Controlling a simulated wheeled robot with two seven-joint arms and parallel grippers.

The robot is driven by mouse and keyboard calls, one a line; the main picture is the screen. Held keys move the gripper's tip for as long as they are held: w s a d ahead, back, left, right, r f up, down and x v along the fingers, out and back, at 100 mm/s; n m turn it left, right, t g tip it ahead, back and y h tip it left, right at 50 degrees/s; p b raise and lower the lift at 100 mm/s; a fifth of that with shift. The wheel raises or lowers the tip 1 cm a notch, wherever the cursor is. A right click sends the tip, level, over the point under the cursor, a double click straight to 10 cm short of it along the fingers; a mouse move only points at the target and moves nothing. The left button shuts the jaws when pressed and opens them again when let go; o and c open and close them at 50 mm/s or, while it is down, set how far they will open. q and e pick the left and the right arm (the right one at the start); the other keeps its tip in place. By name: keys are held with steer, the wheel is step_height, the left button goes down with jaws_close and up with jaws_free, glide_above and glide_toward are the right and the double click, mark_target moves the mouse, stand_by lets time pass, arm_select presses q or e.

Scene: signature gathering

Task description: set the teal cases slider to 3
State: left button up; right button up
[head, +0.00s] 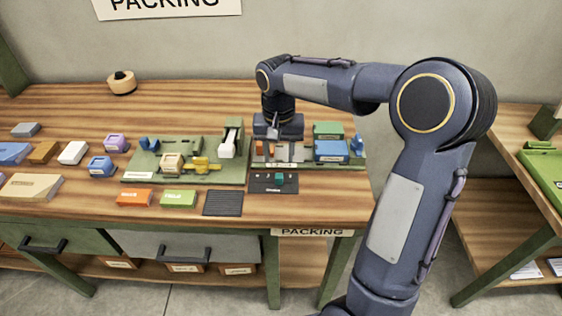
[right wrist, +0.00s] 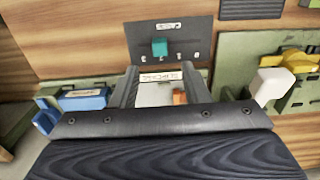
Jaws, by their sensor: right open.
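The teal slider knob (head: 280,179) stands on a dark panel (head: 260,188) near the table's front edge, right of the panel's middle in the head view. In the right wrist view the teal knob (right wrist: 159,47) is left of the middle of the dark panel (right wrist: 196,35), with small marks beside it too blurred to read surely. My right gripper (head: 278,136) points down behind the panel in the head view. In the right wrist view the gripper (right wrist: 163,74) is open and empty, its fingers apart from the knob. My left gripper is not in view.
A green board (head: 228,178) with a yellow part (head: 205,165) and a white-topped lever (head: 228,146) lies left of my gripper. A blue box (head: 331,150) is right of it. A ridged dark pad (head: 222,203) and green block (head: 178,198) lie left of the panel.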

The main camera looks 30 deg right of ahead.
mark_target(279, 176)
step_height(279, 176, down, 8)
steer(key=shift+s+r, duration=0.1)
steer(key=shift+r, duration=0.15)
steer(key=shift+a, duration=0.1)
jaws_close()
